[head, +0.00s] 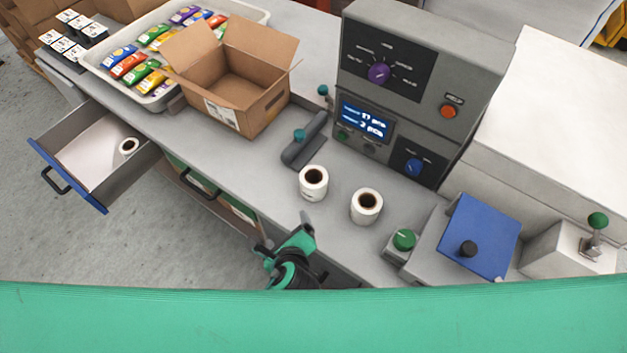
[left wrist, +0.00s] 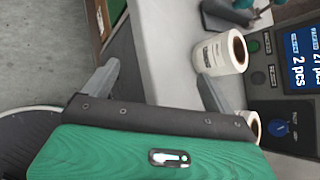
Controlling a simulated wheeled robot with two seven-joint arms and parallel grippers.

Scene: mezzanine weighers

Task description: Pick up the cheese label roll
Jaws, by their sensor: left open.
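Two white label rolls stand upright on the grey counter (head: 262,172): a left roll (head: 313,186) and a right roll (head: 365,209). A third white roll (head: 128,147) is in the open drawer. I cannot read which is the cheese label roll. My left gripper (head: 284,232) is open and empty at the counter's front edge, short of the two rolls and touching neither. In the left wrist view, one roll (left wrist: 220,53) with printed text is beyond the right finger. Another roll (left wrist: 252,123) is partly hidden behind my gripper. My right gripper is not seen.
A grey machine (head: 420,75) with a display stands behind the rolls. An open cardboard box (head: 250,102) and a tray (head: 262,14) of colourful packets are at the left. The blue-fronted drawer (head: 70,178) juts out. A green knob (head: 404,239) is right of the rolls.

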